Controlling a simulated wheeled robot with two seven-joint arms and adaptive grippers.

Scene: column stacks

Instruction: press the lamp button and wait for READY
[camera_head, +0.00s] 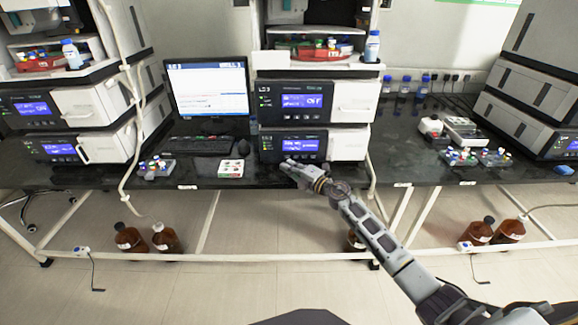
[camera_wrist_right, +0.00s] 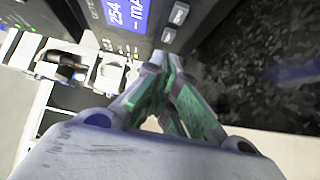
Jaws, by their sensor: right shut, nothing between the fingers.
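The middle column stack has an upper module (camera_head: 340,88) with a lit blue display (camera_head: 302,101), its large text hard to read, perhaps OFF. Below it is a lower module (camera_head: 347,146) with a blue display (camera_head: 300,145). My right gripper (camera_head: 287,163) is shut and empty in front of the lower module, low by the bench's front part. In the right wrist view its closed fingertips (camera_wrist_right: 154,58) are close to a dark panel with a blue display (camera_wrist_right: 128,12) showing 254 and two grey buttons (camera_wrist_right: 168,35). Contact cannot be told. My left gripper is out of view.
A monitor (camera_head: 207,88), keyboard (camera_head: 197,146) and white vial box (camera_head: 231,168) are left of the gripper. A vial rack (camera_head: 157,167) is farther left. Blue-capped bottles (camera_head: 404,86) stand right of the stack. Brown bottles (camera_head: 166,238) are on the floor.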

